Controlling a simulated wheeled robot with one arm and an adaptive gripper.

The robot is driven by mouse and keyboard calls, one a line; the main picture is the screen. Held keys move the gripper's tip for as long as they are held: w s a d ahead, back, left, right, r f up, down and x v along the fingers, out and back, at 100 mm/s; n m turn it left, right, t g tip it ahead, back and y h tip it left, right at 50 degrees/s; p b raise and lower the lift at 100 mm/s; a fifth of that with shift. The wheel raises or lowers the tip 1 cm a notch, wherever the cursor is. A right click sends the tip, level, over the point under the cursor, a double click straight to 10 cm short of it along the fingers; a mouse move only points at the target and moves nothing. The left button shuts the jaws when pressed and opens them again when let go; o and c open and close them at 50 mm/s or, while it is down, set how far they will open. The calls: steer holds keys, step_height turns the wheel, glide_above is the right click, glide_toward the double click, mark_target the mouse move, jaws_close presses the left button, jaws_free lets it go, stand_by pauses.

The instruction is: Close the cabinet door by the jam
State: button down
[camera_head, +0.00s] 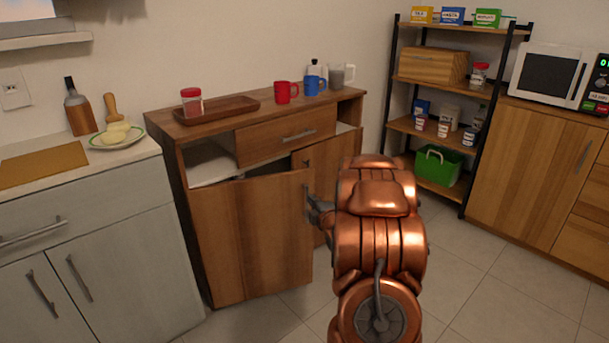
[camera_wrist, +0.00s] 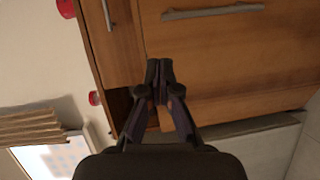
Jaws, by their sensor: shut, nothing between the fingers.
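The cabinet (camera_head: 350,105) is brown wood, with a drawer on top and two doors below. A jar with a red lid (camera_head: 192,102), likely the jam, stands on its left top. The left door (camera_head: 250,240), below that jar, stands open, swung outward, with a dark gap above its top edge. The right door (camera_head: 325,160) also looks ajar. My gripper (camera_head: 312,208) is at the left door's free edge, near its handle; contact is unclear. In the wrist view my gripper (camera_wrist: 160,82) is shut and empty in front of the wood door (camera_wrist: 235,65), whose handle shows above.
A red mug (camera_head: 286,92), a blue mug (camera_head: 314,86) and a wooden tray (camera_head: 230,107) are on the cabinet. A grey counter (camera_head: 100,250) adjoins at left. A shelf rack (camera_head: 430,80) stands at right. Tiled floor (camera_head: 480,285) is clear at lower right.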

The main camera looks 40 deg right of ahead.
mark_target(302, 173)
steer(key=shift+n+t, duration=0.3)
steer(key=shift+t, duration=0.3)
steer(key=shift+s+d+r+b+x, duration=0.15)
steer(key=shift+d+r+b+x, duration=0.15)
steer(key=shift+x, duration=2)
steer(key=shift+s+d+r+b+x, duration=0.1)
steer(key=shift+d+b+x, duration=0.2)
steer(key=shift+x, duration=2)
steer(key=shift+s+d+r+b+x, duration=0.2)
steer(key=shift+d+x, duration=0.2)
steer(key=shift+x, duration=1.9)
steer(key=shift+w, duration=0.1)
